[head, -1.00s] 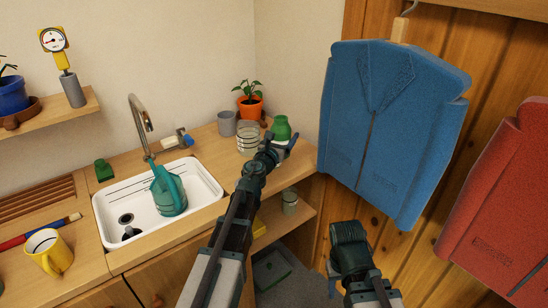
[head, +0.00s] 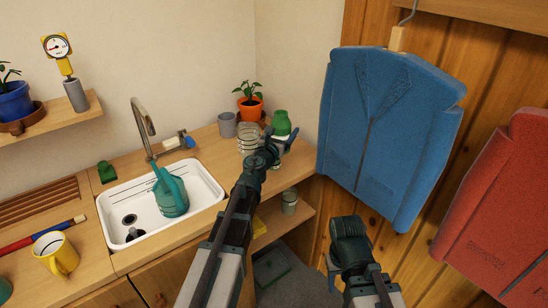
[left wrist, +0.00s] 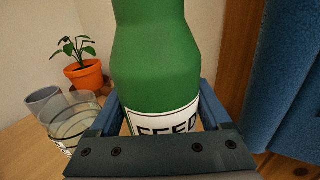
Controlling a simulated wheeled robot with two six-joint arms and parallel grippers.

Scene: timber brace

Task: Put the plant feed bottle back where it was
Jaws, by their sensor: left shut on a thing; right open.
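The plant feed bottle (head: 281,123) is green with a white label, and "FEED" is partly legible on it in the left wrist view (left wrist: 157,60). My left gripper (head: 277,143) is shut on it at the label, at the counter's right end near the corner. The bottle looks upright. Its base is hidden, so I cannot tell whether it touches the counter. My right gripper (head: 349,230) is open and empty, low in front of the wooden wall, apart from the bottle.
A glass jar (head: 248,138), a grey cup (head: 227,124) and an orange-potted plant (head: 249,103) stand left of the bottle. The sink (head: 205,190) holds a teal watering can (head: 170,192). A blue garment (head: 385,130) hangs close on the right. A jar (head: 289,201) stands on the lower shelf.

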